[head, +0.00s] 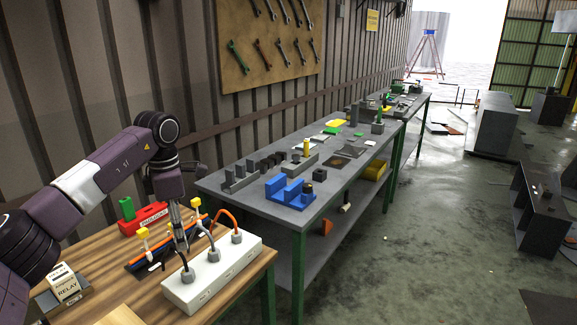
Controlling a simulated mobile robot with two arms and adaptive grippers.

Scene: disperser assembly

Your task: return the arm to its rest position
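My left arm (85,185) reaches in from the left over the wooden table. My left gripper (181,242) points down behind the white block with plugs (205,285), close to the blue and orange strips (150,250). Its fingers are small and partly overlapped by cables, so I cannot tell whether they are open or shut, or whether they touch anything. My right gripper is not in view.
A red box (150,217) stands behind the strips, and relay boxes (66,287) at the left. Cables rise from the white block. A grey workbench (265,205) with blue and grey parts stands beyond; a tool board (265,45) hangs on the wall.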

